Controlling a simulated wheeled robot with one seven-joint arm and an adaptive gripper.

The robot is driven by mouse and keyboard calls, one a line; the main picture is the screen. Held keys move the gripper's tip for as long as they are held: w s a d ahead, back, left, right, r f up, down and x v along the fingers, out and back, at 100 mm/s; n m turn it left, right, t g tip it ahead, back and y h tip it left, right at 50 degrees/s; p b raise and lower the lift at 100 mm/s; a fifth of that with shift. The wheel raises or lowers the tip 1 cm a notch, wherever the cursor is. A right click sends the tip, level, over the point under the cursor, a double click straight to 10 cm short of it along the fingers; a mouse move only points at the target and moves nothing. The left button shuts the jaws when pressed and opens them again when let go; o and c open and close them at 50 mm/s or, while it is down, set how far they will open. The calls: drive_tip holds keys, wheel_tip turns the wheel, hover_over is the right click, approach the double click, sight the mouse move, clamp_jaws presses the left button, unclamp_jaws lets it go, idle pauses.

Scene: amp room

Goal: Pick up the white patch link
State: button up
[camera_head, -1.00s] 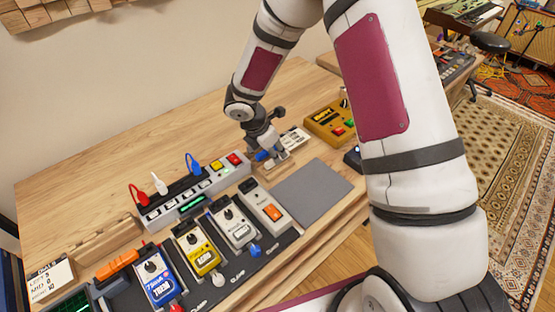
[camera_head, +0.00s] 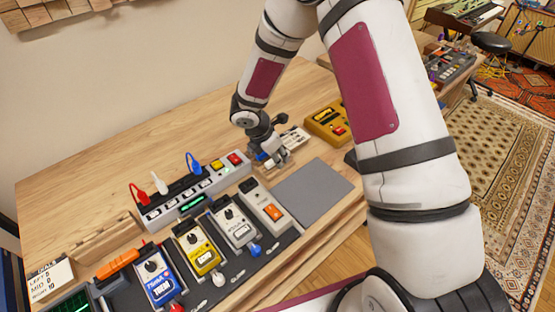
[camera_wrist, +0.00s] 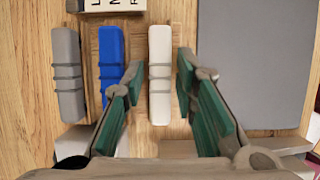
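The white patch link (camera_wrist: 160,75) is a short ribbed bar lying on the wooden bench. In the wrist view it lies between the two fingers of my open gripper (camera_wrist: 161,68), closer to the right finger. I see no contact, but the height of the fingers over it is hard to tell. A blue link (camera_wrist: 111,62) lies to its left, its right edge overlapped by the left finger in the picture. A grey link (camera_wrist: 68,75) lies further left. In the head view my gripper (camera_head: 270,160) is low at the bench, and the links are mostly hidden there.
A grey mat (camera_wrist: 255,60) lies right of the white link. A lettered card (camera_wrist: 112,5) stands at the top of the wrist view. In the head view a power strip (camera_head: 195,192) with plugs and several pedals (camera_head: 200,248) lie left, and a yellow box (camera_head: 326,122) lies right.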

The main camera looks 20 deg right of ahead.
clamp_jaws()
drive_tip(key=shift+r, duration=0.1)
